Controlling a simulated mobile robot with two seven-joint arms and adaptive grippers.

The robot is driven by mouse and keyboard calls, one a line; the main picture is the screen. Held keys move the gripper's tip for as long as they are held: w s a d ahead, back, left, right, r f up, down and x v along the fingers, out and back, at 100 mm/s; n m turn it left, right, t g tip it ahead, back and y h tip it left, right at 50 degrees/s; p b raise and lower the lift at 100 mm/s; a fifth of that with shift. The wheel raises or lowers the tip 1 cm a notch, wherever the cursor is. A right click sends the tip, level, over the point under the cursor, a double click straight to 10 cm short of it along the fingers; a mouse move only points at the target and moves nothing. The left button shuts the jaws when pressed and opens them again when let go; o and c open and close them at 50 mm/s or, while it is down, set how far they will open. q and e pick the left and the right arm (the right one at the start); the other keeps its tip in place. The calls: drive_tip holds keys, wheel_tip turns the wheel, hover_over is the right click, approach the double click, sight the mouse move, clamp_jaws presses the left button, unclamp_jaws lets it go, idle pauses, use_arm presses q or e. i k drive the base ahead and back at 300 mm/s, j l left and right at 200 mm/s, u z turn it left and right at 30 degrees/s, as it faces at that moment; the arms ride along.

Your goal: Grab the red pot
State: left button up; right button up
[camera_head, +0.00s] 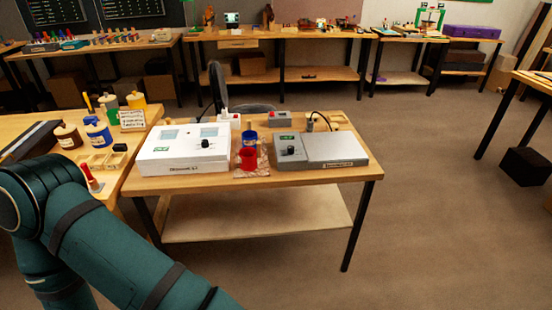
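The red pot (248,159) stands upright on a reddish-brown patterned mat (253,175) on the middle wooden table. A blue pot (250,138) stands right behind it. The red pot sits between a white instrument box on its left and a grey instrument on its right. One of my arms, teal with dark bands, comes in from the left and runs out of the bottom edge. Neither of my grippers is in view.
The white instrument (185,149) and the grey instrument (321,151) flank the pot closely. The left bench (145,118) holds several jars and a wooden tray (103,160). More benches line the back. The floor (420,220) to the right of the middle table (300,177) is clear.

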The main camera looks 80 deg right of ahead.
sight(247, 156)
drive_tip(key=z, duration=2.6)
